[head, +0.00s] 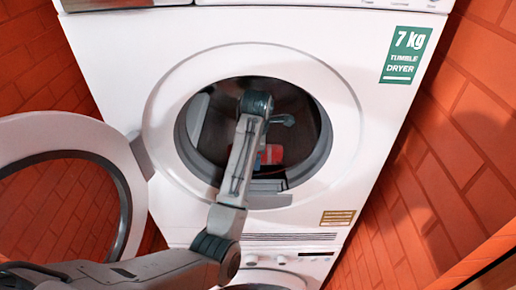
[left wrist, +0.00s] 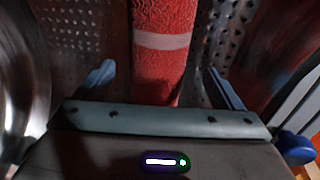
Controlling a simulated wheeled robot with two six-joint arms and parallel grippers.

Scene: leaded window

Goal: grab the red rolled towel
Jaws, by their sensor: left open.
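The red rolled towel (head: 275,154) lies inside the dryer drum, partly hidden behind my left arm in the head view. In the left wrist view the towel (left wrist: 165,65) has a fuzzy red surface with a pale band across it. It runs from the top edge down toward the gripper's palm. My left gripper (left wrist: 164,78) is open, with one finger on each side of the towel and a visible gap on both sides. The fingers are hidden in the head view. My right gripper is in neither view.
The white tumble dryer (head: 120,60) has a round opening that my left arm passes through. Its door (head: 60,125) stands open at the left. The perforated metal drum wall (left wrist: 95,30) is close to the gripper. Red brick walls (head: 470,130) stand on both sides.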

